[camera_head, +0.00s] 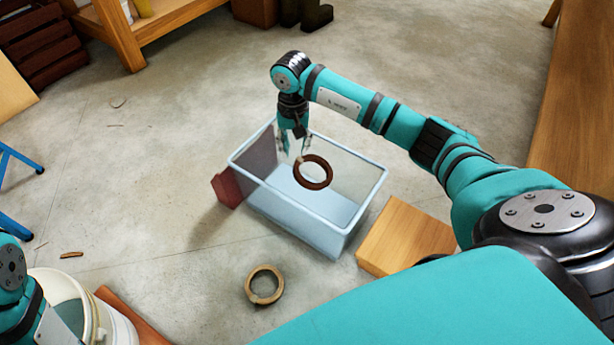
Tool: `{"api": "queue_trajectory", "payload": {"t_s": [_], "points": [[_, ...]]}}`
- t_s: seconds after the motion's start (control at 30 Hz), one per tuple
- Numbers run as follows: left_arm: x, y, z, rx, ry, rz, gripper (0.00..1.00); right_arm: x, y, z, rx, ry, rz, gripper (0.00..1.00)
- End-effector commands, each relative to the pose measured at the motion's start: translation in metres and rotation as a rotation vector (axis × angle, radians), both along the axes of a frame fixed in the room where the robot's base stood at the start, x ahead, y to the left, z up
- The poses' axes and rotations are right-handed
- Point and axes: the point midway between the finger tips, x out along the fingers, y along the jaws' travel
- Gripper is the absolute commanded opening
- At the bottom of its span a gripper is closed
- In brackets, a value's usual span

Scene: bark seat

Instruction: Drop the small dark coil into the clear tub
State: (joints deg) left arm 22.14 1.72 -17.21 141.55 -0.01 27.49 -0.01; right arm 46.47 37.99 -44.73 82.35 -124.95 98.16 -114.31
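The small dark coil (326,183) is a dark brown ring. It hangs tilted from the fingertips of my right gripper (301,151), which points down over the clear tub (363,228). The gripper appears shut on the coil's upper left edge. The tub is a see-through box with a pale blue rim and stands on the floor; its visible floor looks empty. Whether the coil is above the rim or below it is hard to tell. Of my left arm only a part shows at the lower left; its gripper is out of view.
A lighter tan coil (264,285) lies on the floor in front of the tub. A wooden block (404,237) stands right of the tub, and a dark red block (228,190) left of it. A white bucket (118,331) is at the lower left. The floor behind the tub is clear.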

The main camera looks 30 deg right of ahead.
Motion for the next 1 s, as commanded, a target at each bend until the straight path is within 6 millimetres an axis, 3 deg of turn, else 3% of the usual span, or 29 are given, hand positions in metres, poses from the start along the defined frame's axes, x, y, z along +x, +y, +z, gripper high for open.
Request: {"api": "queue_trajectory", "payload": {"t_s": [0.33,0.47,0.8,1.0], "points": [[0.001,0.0,-0.001,0.0,0.003,0.0,0.39,0.0,0.0,0.001,0.0,0.0,0.0,0.42],[0.001,0.0,-0.001,-0.001,0.003,0.0,0.39,0.001,0.0,0.011,-0.001,-0.004,0.0,0.42],[0.001,0.0,0.0,0.0,0.002,0.0,0.39,0.001,0.0,0.08,-0.001,-0.004,0.0,0.42],[0.001,0.0,-0.001,0.0,0.002,0.0,0.39,0.001,0.0,0.11,0.0,-0.002,-0.001,0.42]]}}
